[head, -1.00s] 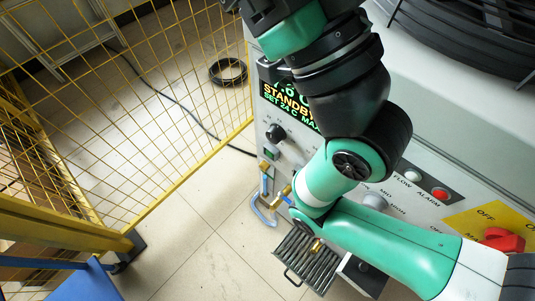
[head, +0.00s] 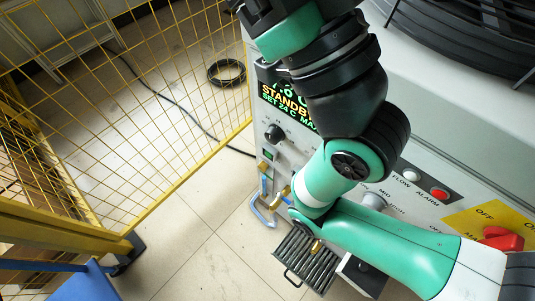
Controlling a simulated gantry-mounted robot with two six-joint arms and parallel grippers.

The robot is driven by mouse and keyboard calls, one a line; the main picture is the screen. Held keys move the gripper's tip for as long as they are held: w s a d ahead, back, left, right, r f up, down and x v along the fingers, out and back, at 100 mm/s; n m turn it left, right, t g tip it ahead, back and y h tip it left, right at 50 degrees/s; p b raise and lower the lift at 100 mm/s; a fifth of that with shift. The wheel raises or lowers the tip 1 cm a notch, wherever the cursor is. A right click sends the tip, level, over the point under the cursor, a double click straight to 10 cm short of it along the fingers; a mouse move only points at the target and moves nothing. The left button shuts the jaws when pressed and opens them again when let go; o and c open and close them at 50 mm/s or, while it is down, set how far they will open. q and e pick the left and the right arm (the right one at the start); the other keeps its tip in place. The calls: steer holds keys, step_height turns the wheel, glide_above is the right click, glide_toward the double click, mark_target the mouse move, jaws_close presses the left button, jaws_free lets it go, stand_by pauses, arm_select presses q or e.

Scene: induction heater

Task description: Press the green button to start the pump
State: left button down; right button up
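A small green square button (head: 267,154) sits on the left part of the grey machine's front panel (head: 300,157), below a black knob (head: 275,134). Above them a dark display (head: 283,100) reads STANDBY and a SET 24 C line, partly covered by my arm. One of my arms, green, white and black, crosses the right half of the head view and hides much of the panel. Neither gripper shows in this view, so I cannot see whether either is open or touching anything.
A red rotary switch (head: 503,239) on a yellow plate, a red alarm lamp (head: 439,194) and a white flow lamp (head: 411,176) are at the right. A blue hose (head: 263,212) and a metal grate (head: 304,262) lie low. Yellow mesh fencing (head: 150,110) stands left; tiled floor between is clear.

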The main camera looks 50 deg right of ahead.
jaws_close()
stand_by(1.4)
